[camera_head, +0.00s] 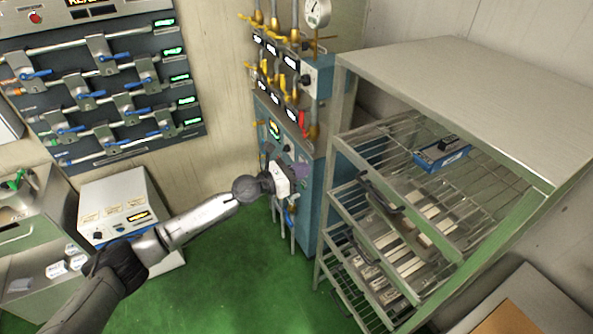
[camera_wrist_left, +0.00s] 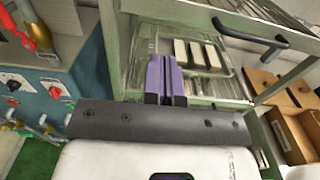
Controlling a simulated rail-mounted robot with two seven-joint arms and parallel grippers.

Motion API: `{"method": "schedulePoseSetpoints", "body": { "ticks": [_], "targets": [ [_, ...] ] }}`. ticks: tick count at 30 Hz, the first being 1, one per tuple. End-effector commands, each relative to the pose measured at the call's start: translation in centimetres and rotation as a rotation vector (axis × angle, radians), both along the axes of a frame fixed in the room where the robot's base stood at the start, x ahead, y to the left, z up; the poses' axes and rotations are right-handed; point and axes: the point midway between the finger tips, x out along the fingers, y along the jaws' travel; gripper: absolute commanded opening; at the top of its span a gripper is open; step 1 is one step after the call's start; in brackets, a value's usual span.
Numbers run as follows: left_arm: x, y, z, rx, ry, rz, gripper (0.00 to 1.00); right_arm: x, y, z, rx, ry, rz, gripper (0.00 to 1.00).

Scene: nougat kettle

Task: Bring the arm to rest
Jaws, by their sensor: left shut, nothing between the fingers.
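My left arm comes in from the lower left of the head view and reaches out toward the blue valve cabinet. Its gripper (camera_head: 300,170) has purple fingers and is in front of the cabinet's lower part, left of the rack. In the left wrist view the two purple fingers (camera_wrist_left: 166,76) are together, with nothing between them. They show in front of a wire rack drawer holding pale bars; I cannot tell a contact. My right gripper is in neither view.
A metal rack (camera_head: 455,65) with wire drawers, a blue-and-black device (camera_head: 441,154) and pale bars stands at right. The blue cabinet (camera_head: 318,190) has yellow-handled valves and a gauge (camera_head: 317,12). A valve panel (camera_head: 105,90) is on the wall. Green floor (camera_head: 235,270) is clear.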

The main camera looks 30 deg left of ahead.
Motion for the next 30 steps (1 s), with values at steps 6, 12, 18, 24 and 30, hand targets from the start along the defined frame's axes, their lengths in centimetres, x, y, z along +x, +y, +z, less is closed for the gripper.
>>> {"method": "schedulePoseSetpoints", "body": {
  "ticks": [6,12,18,24,30],
  "targets": [
    [-1.2,0.7,0.0,0.0,-0.001,0.0,0.0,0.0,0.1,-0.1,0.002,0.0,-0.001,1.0],
    [-1.3,0.8,0.1,-0.018,0.008,0.0,0.0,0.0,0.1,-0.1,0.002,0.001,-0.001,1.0],
    [-0.3,3.1,1.9,-0.294,0.013,0.144,0.0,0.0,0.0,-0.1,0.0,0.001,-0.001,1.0],
    [-0.7,7.0,6.6,-0.918,-0.052,0.367,0.0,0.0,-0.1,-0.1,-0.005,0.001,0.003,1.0],
    [-3.7,8.5,10.9,-1.561,-0.089,0.494,0.0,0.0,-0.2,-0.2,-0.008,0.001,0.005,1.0]
  ]
}}
